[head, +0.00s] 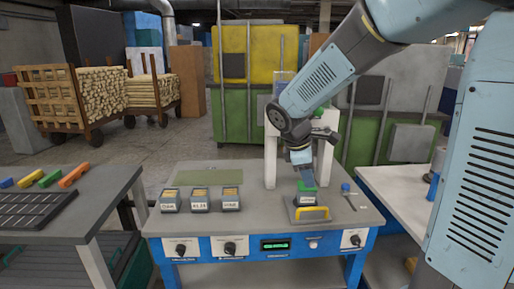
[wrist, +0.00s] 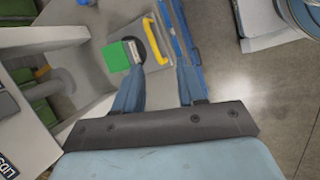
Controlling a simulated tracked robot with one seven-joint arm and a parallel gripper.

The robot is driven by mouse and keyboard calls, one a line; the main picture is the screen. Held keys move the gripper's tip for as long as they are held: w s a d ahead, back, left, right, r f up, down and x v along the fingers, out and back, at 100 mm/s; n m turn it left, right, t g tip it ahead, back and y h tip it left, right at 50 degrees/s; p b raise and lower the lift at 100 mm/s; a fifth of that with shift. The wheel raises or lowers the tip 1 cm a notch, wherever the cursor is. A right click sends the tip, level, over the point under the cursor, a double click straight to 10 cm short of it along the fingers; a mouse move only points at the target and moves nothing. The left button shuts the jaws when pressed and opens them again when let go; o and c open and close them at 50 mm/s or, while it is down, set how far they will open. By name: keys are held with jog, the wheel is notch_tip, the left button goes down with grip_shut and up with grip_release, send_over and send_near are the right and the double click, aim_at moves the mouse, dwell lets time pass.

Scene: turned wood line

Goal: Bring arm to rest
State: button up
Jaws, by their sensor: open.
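My gripper (head: 306,177) points down over the right part of the blue-framed workbench (head: 215,247). Its fingers are open in the wrist view (wrist: 157,75). A green block (head: 307,187) sits on a grey fixture with a yellow handle (head: 312,213), just below the fingertips. In the wrist view the green block (wrist: 118,57) and the yellow handle (wrist: 155,41) lie close to the fingers. I cannot tell whether a finger touches the block. My arm is bent, reaching down from the upper right.
Three labelled bins (head: 200,200) stand on the bench's left side, before a green mat (head: 208,177). A white frame (head: 270,150) rises behind my gripper. A blue-capped item (head: 346,187) is at right. Side tables (head: 100,190) flank the bench.

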jog(key=s+d+r+m+t+y, duration=0.1)
jog(key=s+d+r+m+y, duration=0.1)
jog(key=s+r+m, duration=0.2)
jog(key=s+d+r+m+t+y, duration=0.2)
jog(key=s+d+r+m, duration=0.1)
jog(key=s+m, duration=0.8)
jog(key=s+r, duration=0.1)
jog(key=s, duration=0.4)
jog(key=shift+r, duration=0.3)
